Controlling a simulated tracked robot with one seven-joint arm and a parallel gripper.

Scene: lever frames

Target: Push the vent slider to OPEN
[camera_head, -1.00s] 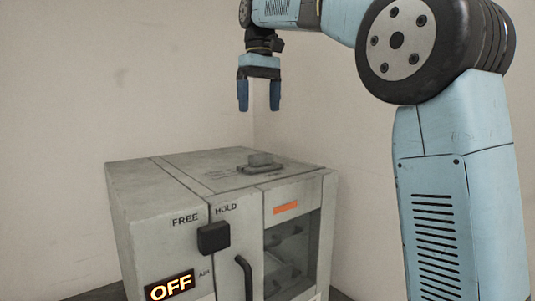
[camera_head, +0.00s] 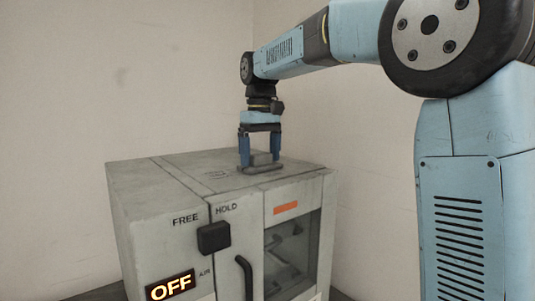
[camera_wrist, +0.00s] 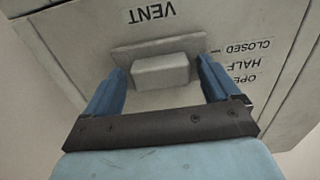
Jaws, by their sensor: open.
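The vent slider (camera_head: 262,159), a grey raised block on a flat plate, sits on top of the grey cabinet (camera_head: 165,215). In the wrist view the slider block (camera_wrist: 160,71) lies below the upside-down VENT label (camera_wrist: 152,14), and its plate is level with the CLOSED mark (camera_wrist: 250,48). The HALF and OPEN marks lie nearer my wrist. My gripper (camera_head: 261,154) points down with its blue fingers open, one on each side of the block. The wrist view shows a small gap between each finger and the block. The fingertips partly hide the plate in the head view.
The cabinet front has a black knob (camera_head: 213,237) under FREE and HOLD, a lit OFF display (camera_head: 170,286), a black door handle (camera_head: 245,277) and a glass window (camera_head: 292,252). Plain walls stand behind. The cabinet top around the slider is clear.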

